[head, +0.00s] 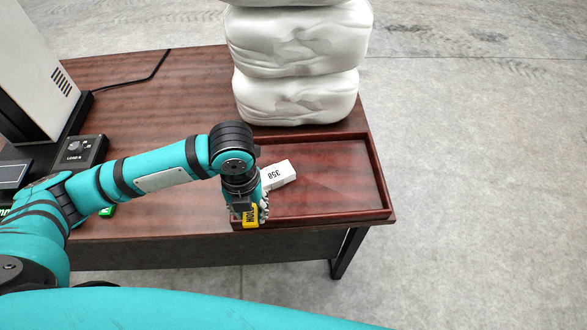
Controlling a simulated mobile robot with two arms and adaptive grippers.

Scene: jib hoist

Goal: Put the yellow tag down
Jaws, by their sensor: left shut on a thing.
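The yellow tag (251,217) with dark lettering shows at the fingertips of my left gripper (250,208). My left gripper points down and is shut on the tag, over the front left part of the wooden tray (343,214). The fingers hide part of the tag, and I cannot tell whether it touches the tray's front rim. My right gripper is out of view.
A white block marked 358 (278,175) lies in the tray just behind my left gripper. The tray's right half is empty. White stacked bags (297,95) stand behind the tray. A control box (80,150) and a grey-white cabinet (38,70) are at the left of the table (165,100).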

